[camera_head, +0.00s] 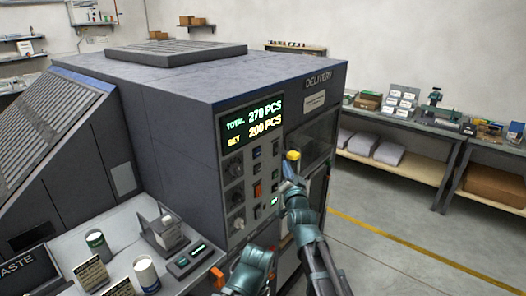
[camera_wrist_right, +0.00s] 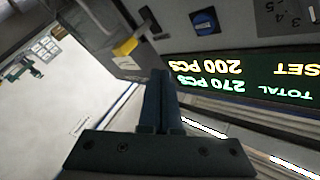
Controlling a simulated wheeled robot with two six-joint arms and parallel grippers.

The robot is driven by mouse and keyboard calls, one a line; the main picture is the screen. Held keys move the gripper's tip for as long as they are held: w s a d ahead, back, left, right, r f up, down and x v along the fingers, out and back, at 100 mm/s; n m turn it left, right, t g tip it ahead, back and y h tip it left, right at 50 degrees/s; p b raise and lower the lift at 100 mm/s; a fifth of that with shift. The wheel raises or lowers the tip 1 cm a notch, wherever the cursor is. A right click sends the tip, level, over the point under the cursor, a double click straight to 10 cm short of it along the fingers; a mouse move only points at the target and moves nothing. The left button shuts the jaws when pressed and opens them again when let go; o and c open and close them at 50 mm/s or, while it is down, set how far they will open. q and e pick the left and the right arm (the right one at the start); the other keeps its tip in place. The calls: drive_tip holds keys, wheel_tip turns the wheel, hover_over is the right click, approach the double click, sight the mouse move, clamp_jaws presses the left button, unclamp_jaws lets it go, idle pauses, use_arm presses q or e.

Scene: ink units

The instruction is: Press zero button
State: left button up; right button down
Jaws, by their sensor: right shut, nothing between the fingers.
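The machine's control panel (camera_head: 238,215) shows in the head view, with a lit display (camera_head: 252,119) reading TOTAL 270 PCS and SET 200 PCS. Below it are dark knobs, small switches, an orange switch (camera_head: 257,190) and a green-lit one (camera_head: 274,202). No label reading zero is legible. My right gripper (camera_head: 288,170) is shut and empty, at the panel's right edge near a yellow part (camera_head: 293,155).
A side table (camera_head: 120,230) at the lower left holds cans, signs and a small device (camera_head: 188,260). The delivery opening (camera_head: 314,140) is right of the panel. Benches (camera_head: 400,123) stand at the far right, with open floor before them.

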sight(261, 151)
idle(0.3)
drive_tip(key=w+a, duration=0.5)
drive_tip(key=a, duration=0.2)
idle(0.4)
drive_tip(key=shift+w+a, duration=0.15)
drive_tip(key=shift+a, duration=0.05)
idle(1.8)
drive_tip(key=shift+w+a, duration=0.15)
drive_tip(key=shift+a, duration=0.1)
drive_tip(key=shift+w+a, duration=0.3)
drive_tip(key=shift+a, duration=0.1)
idle(0.9)
drive_tip(key=shift+s+d, duration=0.5)
drive_tip(key=shift+d, duration=0.2)
idle(0.3)
drive_tip(key=shift+s+d, duration=0.75)
drive_tip(key=shift+d, duration=0.3)
drive_tip(key=shift+s+d, duration=0.75)
drive_tip(key=shift+d, duration=0.25)
